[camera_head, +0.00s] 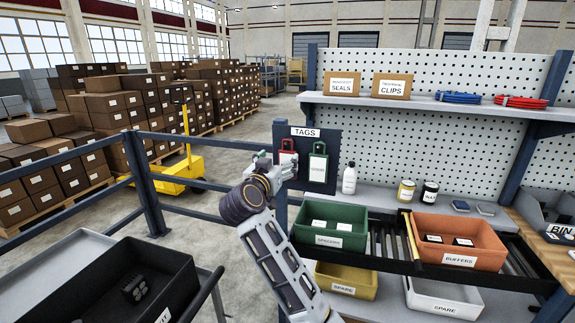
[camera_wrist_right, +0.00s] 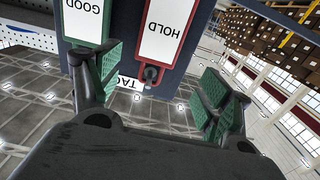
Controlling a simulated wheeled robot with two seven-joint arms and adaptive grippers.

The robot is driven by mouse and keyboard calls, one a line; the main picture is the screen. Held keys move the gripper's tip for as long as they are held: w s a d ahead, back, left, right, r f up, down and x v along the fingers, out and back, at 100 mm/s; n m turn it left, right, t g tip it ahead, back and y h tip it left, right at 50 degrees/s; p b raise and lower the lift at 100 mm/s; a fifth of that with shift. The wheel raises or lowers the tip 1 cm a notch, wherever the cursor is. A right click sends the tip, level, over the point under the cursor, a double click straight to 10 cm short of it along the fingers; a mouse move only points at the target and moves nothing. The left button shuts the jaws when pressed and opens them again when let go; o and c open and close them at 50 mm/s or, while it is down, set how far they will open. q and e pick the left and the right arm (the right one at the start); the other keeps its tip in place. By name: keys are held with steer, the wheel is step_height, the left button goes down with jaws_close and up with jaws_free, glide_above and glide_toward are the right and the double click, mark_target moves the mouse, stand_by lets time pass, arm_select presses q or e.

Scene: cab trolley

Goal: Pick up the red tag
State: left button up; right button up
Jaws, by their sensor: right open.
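The red tag (camera_head: 288,148) hangs on the dark board under the TAGS label. Its lower part is hidden behind my right gripper (camera_head: 277,163) in the head view. In the right wrist view the red tag (camera_wrist_right: 184,50) reads HOLD upside down, hanging from a dark peg between the directions of the two fingers. My right gripper (camera_wrist_right: 158,88) is open and empty there, with its green-padded fingers on either side. A green tag (camera_head: 318,165) hangs to the right; in the wrist view the green tag (camera_wrist_right: 104,20), reading GOOD, is partly covered by the left finger. My left gripper is not in view.
A green SPACERS bin (camera_head: 330,241) and an orange BUFFERS bin (camera_head: 459,258) stand below the board. A white bottle (camera_head: 349,180) stands right of the board. Blue rails (camera_head: 208,142) run to the left. A black crate (camera_head: 95,290) is at lower left.

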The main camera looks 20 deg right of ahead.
mark_target(287, 156)
steer(key=shift+w+d, duration=0.3)
steer(key=shift+d, duration=0.05)
steer(key=x, duration=0.3)
steer(key=shift+w+d+f, duration=0.1)
steer(key=shift+d+f, duration=0.2)
steer(key=shift+d, duration=0.05)
steer(key=shift+w+d+p, duration=0.15)
steer(key=shift+w+p, duration=0.15)
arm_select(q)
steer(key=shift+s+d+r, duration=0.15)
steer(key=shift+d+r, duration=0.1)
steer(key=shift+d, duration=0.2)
arm_select(e)
steer(key=c, duration=1.1)
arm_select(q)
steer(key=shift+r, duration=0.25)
arm_select(e)
steer(key=shift+r, duration=0.1)
